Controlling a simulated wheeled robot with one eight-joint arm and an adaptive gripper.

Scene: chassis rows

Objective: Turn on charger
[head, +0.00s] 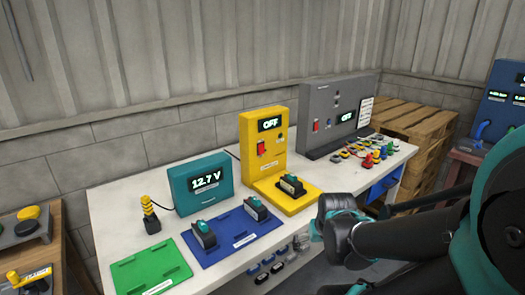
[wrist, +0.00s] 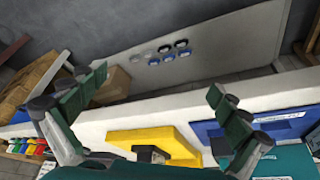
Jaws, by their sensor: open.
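A yellow unit (head: 247,130) stands upright on the white bench, its display (head: 269,124) reading OFF. A red switch (head: 261,148) is on its front. A grey unit (head: 318,105) behind right also reads OFF and has a red switch (head: 316,126). Labels are too small to tell which is the charger. My gripper (head: 325,222) is at the bench's front edge, right of the yellow unit. In the wrist view my gripper (wrist: 155,98) is open and empty, the yellow base (wrist: 170,137) below its fingers.
A teal meter (head: 190,183) reads 12.7 V. Two batteries stand on a blue mat (head: 222,242); a green mat (head: 150,268) is empty. Coloured connectors (head: 366,160) lie before the grey unit. Wooden pallets (head: 415,125) stand right. Space above the bench front is clear.

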